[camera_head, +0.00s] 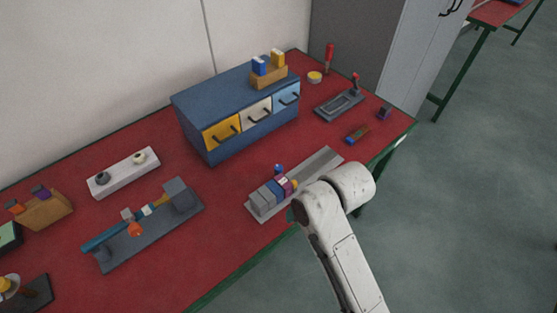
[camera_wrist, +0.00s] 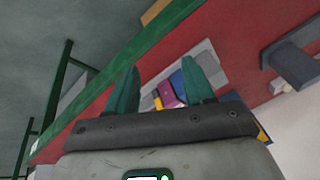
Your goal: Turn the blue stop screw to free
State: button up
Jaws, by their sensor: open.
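A grey rail (camera_head: 322,166) lies near the front edge of the red table, with a row of grey, blue, purple and yellow blocks on its left part. A small blue knob (camera_head: 278,169), which looks like the blue stop screw, stands up at the back of this row. In the wrist view a blue part (camera_wrist: 177,82) shows beside purple and yellow blocks (camera_wrist: 168,96); I cannot tell whether it is the screw. My gripper (camera_wrist: 161,68) is open and empty, its two green fingers apart, with the blocks beyond and between them. My arm hides the gripper in the head view.
A blue drawer cabinet (camera_head: 225,95) stands behind the rail. A dark fixture with a beam (camera_head: 150,235) lies to the left. A small tool (camera_head: 357,133) and a grey tray device (camera_head: 338,106) lie to the right. Bare table separates them.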

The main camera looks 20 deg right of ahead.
aim_at(279, 167)
jog(key=w+a+r, duration=0.1)
jog(key=w, duration=0.2)
jog(key=w+a+r+m+g, duration=0.1)
jog(key=w+r, duration=0.1)
jog(key=w, duration=0.2)
jog(key=w+a+r+m, duration=0.1)
jog(key=w, duration=0.3)
jog(key=shift+w+r+g, duration=0.1)
jog(key=shift+r+g, duration=0.15)
jog(key=shift+g, duration=0.05)
jog(key=w+d+r+m+g+h, duration=0.2)
jog(key=w+d+r+m, duration=0.15)
jog(key=w, duration=0.25)
notch_tip(279, 167, down, 9)
jog(key=shift+d+f, duration=0.1)
jog(key=shift+f, duration=0.05)
grip_shut()
